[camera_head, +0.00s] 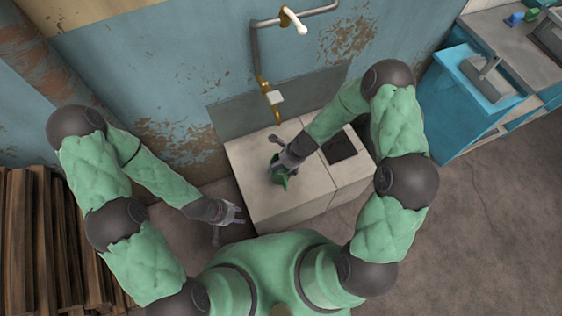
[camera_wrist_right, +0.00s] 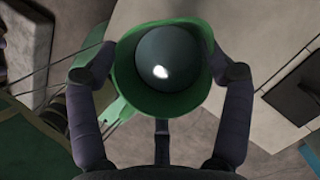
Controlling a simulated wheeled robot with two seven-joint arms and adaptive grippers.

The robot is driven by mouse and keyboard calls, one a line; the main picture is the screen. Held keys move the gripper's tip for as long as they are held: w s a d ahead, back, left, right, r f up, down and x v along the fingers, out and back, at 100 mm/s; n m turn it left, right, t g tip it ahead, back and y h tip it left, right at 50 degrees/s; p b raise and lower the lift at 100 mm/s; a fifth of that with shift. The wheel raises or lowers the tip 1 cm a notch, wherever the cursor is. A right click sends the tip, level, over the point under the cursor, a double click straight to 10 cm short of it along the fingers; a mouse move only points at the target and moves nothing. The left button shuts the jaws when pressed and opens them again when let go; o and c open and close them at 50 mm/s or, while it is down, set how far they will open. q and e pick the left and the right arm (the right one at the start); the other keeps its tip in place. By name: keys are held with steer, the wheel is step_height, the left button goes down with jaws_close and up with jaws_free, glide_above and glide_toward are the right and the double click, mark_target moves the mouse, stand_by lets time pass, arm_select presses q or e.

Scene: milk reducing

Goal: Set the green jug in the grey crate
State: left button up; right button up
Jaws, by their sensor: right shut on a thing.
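The green jug (camera_head: 280,179) shows in the head view over the pale block counter, mostly hidden by my right gripper (camera_head: 281,161). In the right wrist view the jug (camera_wrist_right: 124,62) is seen end-on as a green ring around a dark, shiny round interior. The fingers of my right gripper (camera_wrist_right: 162,95) are closed around its sides. I cannot tell whether the jug touches the counter. My left gripper (camera_head: 229,223) is open and empty, low beside the counter's left edge. I cannot make out a grey crate in either view.
The pale counter (camera_head: 262,205) has a dark square recess (camera_head: 341,148) on its right part. A tap (camera_head: 273,95) and pipe hang on the wall behind. Stacked wood (camera_head: 40,240) stands at left, a blue sink unit (camera_head: 450,95) at right. Bare floor lies at lower right.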

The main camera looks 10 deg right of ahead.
steer(key=shift+s+a+r, duration=0.1)
steer(key=shift+s+r, duration=0.2)
steer(key=shift+s, duration=0.25)
steer(key=shift+s+a+r, duration=0.1)
steer(key=shift+s+r, duration=0.15)
steer(key=shift+s, duration=0.3)
